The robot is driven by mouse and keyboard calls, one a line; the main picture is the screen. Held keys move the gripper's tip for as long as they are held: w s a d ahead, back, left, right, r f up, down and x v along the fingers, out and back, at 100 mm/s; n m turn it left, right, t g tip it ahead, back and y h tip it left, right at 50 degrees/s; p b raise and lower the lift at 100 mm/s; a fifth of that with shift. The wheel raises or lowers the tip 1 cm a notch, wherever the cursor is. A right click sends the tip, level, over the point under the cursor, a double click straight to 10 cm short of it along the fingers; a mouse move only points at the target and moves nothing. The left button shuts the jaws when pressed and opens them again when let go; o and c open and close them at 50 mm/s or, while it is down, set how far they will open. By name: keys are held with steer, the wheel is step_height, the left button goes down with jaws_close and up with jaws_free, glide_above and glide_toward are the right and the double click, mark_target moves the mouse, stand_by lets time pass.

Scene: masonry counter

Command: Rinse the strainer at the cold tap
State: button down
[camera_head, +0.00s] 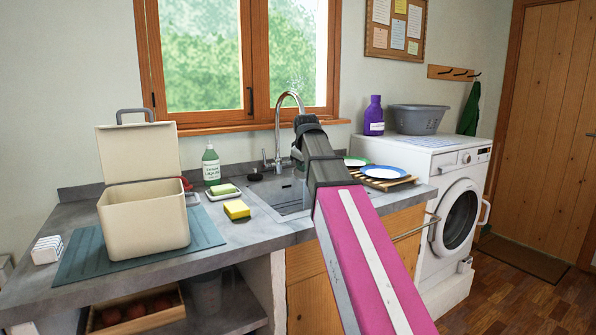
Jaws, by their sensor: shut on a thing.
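The chrome tap (278,126) stands behind the sink (287,197), with an upright lever at its left; its spout end is hidden behind my arm. My gripper (297,158) is over the back of the sink, close to the right of the tap. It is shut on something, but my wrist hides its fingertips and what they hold. I cannot make out a strainer for certain. A small dark round thing (254,174) lies at the sink's back left edge; it is too small to identify. No running water can be made out.
Left of the sink are a yellow sponge (237,210), a soap dish (223,192), a green soap bottle (211,165) and an open cream bin (146,218) on a mat (80,262). Plates (384,172) on a wooden rack (402,181) stand right of my arm, before the washing machine (458,215).

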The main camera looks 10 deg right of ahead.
steer(key=shift+s+a+r, duration=0.1)
steer(key=shift+s+r, duration=0.65)
steer(key=shift+s, duration=0.2)
steer(key=shift+s+a+r, duration=0.1)
steer(key=shift+s+r, duration=0.6)
steer(key=shift+s, duration=0.2)
